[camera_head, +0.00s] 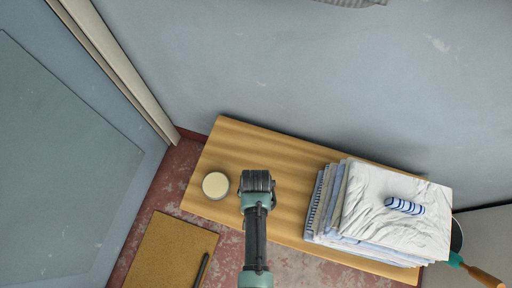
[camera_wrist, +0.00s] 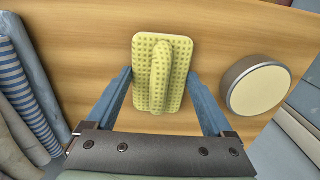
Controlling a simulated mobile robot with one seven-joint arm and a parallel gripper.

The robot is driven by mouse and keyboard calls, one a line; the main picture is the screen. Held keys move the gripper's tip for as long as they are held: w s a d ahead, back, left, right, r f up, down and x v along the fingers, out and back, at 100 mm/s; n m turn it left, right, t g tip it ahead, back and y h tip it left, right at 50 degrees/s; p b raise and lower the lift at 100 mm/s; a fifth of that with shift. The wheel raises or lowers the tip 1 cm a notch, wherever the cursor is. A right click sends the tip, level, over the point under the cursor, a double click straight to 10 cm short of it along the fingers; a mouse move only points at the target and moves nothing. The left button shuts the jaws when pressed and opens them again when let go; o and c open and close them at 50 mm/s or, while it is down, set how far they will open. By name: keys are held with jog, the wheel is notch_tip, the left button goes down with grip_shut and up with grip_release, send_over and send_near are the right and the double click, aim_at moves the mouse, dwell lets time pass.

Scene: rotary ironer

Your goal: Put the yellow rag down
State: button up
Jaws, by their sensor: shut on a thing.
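The yellow rag (camera_wrist: 143,85) shows in the wrist view as a dimpled rectangle with a raised ridge down its middle. My gripper (camera_wrist: 161,76) is shut on it, with one blue finger at its left edge and one at its right. In the head view my gripper (camera_head: 257,176) is over the wooden board (camera_head: 240,150), left of its middle. The rag is hidden there beneath my gripper. I cannot tell whether the rag touches the board or hangs just above it.
A round cream-topped tin (camera_head: 215,185) stands close left of my gripper. A wooden handle (camera_head: 483,275) lies beyond. A brown mat (camera_head: 165,255) lies lower left. Bare board lies behind my gripper.

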jog(key=shift+f, duration=0.15)
jog(key=o, duration=0.9)
notch_tip(320, 180, up, 12)
jog(key=p, duration=0.4)
jog(key=shift+r, duration=0.2)
